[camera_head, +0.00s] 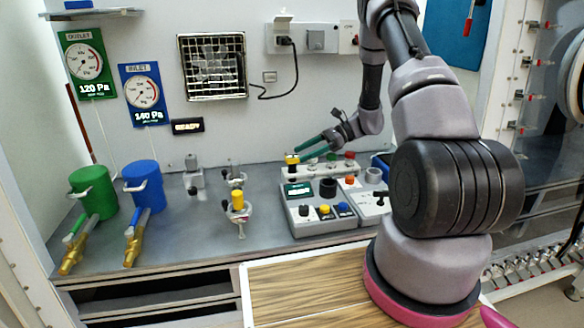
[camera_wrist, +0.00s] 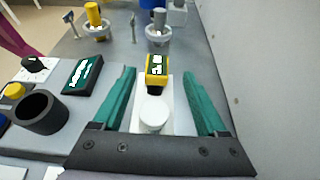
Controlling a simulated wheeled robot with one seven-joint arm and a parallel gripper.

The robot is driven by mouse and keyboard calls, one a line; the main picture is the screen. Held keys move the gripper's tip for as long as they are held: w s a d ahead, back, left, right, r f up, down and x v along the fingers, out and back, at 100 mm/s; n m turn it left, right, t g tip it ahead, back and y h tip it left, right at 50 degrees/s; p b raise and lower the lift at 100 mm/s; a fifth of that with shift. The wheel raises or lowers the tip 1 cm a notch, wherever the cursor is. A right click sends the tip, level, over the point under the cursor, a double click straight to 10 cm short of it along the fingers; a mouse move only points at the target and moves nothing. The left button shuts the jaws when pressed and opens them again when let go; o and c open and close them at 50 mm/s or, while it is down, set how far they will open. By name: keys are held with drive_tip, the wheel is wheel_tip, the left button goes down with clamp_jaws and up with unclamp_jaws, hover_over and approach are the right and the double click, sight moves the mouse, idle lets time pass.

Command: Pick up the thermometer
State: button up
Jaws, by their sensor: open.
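A small yellow device with a dark display, which looks like the thermometer (camera_wrist: 156,66), stands on a white strip in the wrist view. In the head view the thermometer (camera_head: 291,159) shows as a small yellow block at the left end of the white rack. My gripper (camera_wrist: 162,74) has two teal fingers spread apart. The thermometer appears between the fingertips in the wrist view, with gaps on both sides. In the head view my gripper (camera_head: 297,155) reaches left toward it, close above the rack. Whether the fingers are level with the thermometer cannot be told.
A white round cap (camera_wrist: 152,112) stands on the rack nearer my palm. A control box (camera_head: 318,210) with knobs stands in front of the rack. Clamped vials (camera_head: 238,201) and green (camera_head: 92,190) and blue (camera_head: 143,184) canisters stand left. The grey wall is close behind.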

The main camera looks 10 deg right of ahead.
sight(292, 157)
drive_tip(key=x, duration=0.4)
drive_tip(key=shift+s+a+f, duration=0.2)
drive_tip(key=shift+a+f, duration=0.1)
clamp_jaws()
drive_tip(key=shift+r, duration=0.1)
